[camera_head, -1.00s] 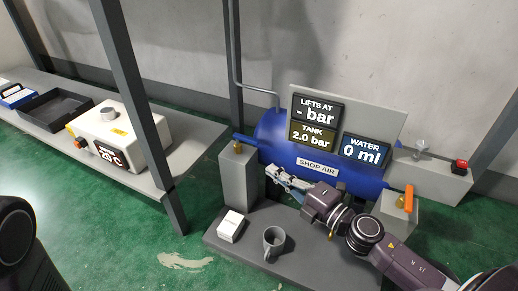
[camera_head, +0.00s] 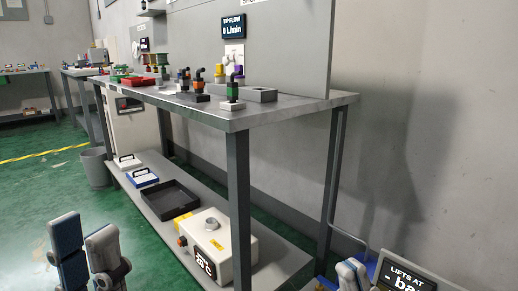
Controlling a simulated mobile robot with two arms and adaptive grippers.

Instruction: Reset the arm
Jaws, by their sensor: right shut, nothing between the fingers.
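My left gripper (camera_head: 86,228) rises into the lower left of the head view, above the green floor. Its two blue-and-grey fingers stand apart with nothing between them. My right gripper (camera_head: 352,268) shows at the bottom edge, right of the middle, shut and empty. It is just left of the "LIFTS AT" display (camera_head: 404,278), which is cut off by the picture's bottom edge. The rest of both arms is out of view.
A grey workbench (camera_head: 225,116) carries several fittings and a red tray. Its lower shelf (camera_head: 275,262) holds a white heater box (camera_head: 222,236), a black tray (camera_head: 170,199) and small cases. A grey bin (camera_head: 95,168) stands beside it. Green floor lies open at left.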

